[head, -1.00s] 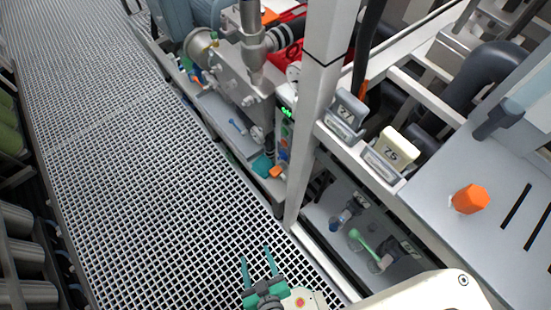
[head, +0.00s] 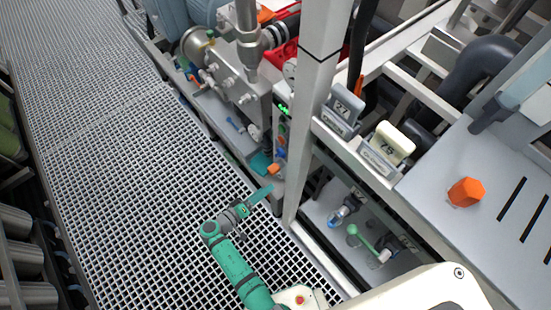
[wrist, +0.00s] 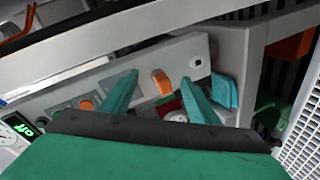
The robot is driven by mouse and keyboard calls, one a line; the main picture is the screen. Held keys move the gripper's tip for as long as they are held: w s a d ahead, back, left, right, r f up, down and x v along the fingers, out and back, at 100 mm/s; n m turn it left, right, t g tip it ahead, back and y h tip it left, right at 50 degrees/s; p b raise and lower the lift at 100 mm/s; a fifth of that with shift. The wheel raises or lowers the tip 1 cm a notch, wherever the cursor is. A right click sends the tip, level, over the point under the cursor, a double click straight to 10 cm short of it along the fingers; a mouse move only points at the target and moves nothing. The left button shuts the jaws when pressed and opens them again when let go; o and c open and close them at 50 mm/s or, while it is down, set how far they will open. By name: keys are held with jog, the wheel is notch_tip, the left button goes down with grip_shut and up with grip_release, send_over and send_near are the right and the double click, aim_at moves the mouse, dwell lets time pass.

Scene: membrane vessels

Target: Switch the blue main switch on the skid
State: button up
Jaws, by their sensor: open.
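The skid's narrow control panel (head: 281,138) stands beside the white post, with a lit green display at its top. A small blue part (head: 280,153) low on it may be the main switch; it is too small to be sure. My gripper (head: 260,194) points at the panel's lower end from over the grating. In the wrist view my gripper (wrist: 158,78) is open and empty, its two teal fingers in front of the panel (wrist: 135,80). An orange switch (wrist: 161,82) shows between the fingers and a teal part (wrist: 223,90) right of them. The fingers hide part of the panel.
A teal block (head: 260,163) and an orange block (head: 274,169) sit beside the panel's foot. The white post (head: 312,110) rises right of it. Pipes and a metal valve body (head: 240,75) stand behind. The grating walkway (head: 120,140) is clear at left.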

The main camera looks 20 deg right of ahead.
aim_at(279, 154)
jog(key=w+a+r+m+h, duration=0.1)
jog(key=w+r+m+h, duration=0.1)
jog(key=w+r+h, duration=0.45)
jog(key=d+y, duration=0.1)
jog(key=d, duration=0.2)
jog(key=w+d+y, duration=0.1)
jog(key=d, duration=0.2)
jog(key=w+d+r+y, duration=0.1)
jog(key=d, duration=0.2)
jog(key=shift+d, duration=0.3)
jog(key=c, duration=1.1)
jog(key=shift+o, duration=0.3)
